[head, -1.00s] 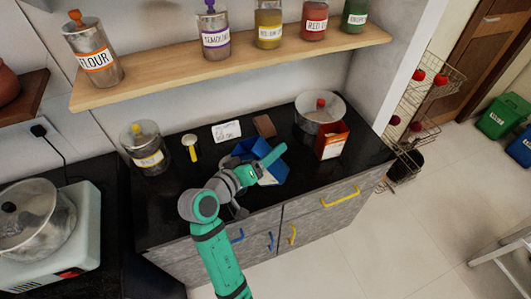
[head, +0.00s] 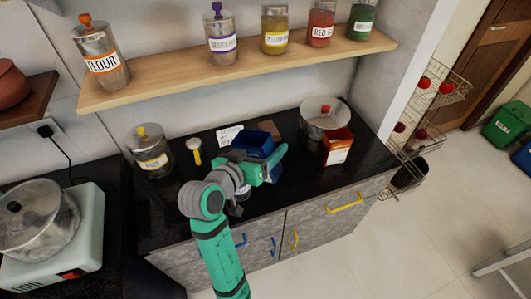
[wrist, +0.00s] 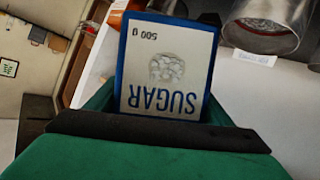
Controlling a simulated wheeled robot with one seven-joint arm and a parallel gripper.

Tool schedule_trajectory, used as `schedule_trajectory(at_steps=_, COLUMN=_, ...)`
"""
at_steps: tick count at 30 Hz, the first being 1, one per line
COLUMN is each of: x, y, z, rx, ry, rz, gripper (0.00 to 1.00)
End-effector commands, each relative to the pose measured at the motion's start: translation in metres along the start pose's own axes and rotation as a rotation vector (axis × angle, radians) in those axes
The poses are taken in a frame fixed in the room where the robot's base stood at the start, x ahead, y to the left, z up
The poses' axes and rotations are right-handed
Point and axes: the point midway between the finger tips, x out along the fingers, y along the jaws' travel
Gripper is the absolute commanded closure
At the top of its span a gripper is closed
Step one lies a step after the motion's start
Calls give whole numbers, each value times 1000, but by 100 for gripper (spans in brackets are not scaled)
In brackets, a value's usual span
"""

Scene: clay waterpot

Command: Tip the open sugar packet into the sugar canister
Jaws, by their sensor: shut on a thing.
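The sugar packet (head: 253,143) is a blue box with a dark open top, held above the black counter in the head view. Its pale front, reading SUGAR 500 g upside down, fills the middle of the wrist view (wrist: 170,65). My gripper (head: 267,165) is shut on it; the gripper's dark edge hides the packet's near end in the wrist view. A clear canister (head: 151,150) with a yellow-knobbed lid stands at the counter's left.
A shelf (head: 240,66) with several jars overhangs the back.

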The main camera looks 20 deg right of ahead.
Motion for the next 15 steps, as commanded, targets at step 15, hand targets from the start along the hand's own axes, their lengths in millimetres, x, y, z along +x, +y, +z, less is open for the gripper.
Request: schedule_trajectory(at_steps=15, x=-3, y=-6, z=-9, rx=145, ry=2, rz=-53, gripper=57)
